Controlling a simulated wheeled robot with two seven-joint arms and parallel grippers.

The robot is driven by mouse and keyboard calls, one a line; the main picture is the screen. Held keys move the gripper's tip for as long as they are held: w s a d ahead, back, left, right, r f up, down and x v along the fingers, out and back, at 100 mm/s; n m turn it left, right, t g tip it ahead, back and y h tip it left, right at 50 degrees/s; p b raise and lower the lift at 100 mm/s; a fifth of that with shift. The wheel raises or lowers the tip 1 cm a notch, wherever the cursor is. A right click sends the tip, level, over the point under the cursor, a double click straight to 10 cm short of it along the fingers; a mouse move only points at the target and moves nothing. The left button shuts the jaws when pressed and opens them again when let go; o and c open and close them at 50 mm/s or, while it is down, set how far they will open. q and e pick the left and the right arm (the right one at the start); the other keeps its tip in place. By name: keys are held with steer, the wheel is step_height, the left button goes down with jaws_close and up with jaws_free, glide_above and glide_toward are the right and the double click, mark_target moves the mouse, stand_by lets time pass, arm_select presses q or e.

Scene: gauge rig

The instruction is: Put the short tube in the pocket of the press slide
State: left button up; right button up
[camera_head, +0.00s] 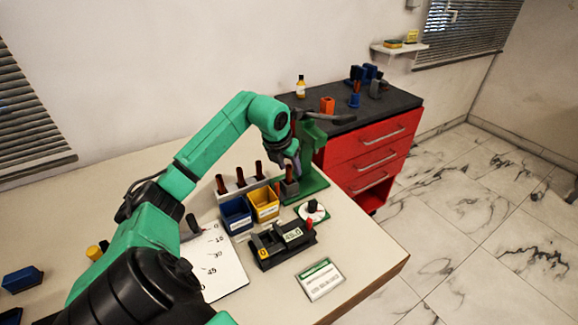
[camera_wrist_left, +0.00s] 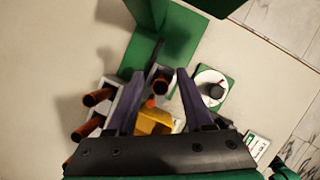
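A brown tube (camera_wrist_left: 161,82) stands upright in a grey block, the press slide (camera_head: 290,188), at the base of the green press (camera_head: 312,150). Its dark open top shows in the left wrist view. My left gripper (camera_head: 291,162) is open over the slide. In the left wrist view its two fingers (camera_wrist_left: 160,98) stand wide apart, one on each side of the tube, and do not appear to touch it. How deep the tube sits in the pocket cannot be told. My right gripper is out of view.
Several brown tubes stand along the white rack (camera_head: 235,187). Beside it are a blue bin (camera_head: 236,216) and a yellow bin (camera_head: 264,204). A white dial (camera_head: 312,213), a black gauge (camera_head: 283,248) and a card (camera_head: 320,279) lie nearer. A red cabinet (camera_head: 370,155) stands behind.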

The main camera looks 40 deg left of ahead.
arm_select(q)
steer(key=shift+r, duration=0.1)
steer(key=v, duration=1.2)
steer(key=shift+s+d, duration=0.1)
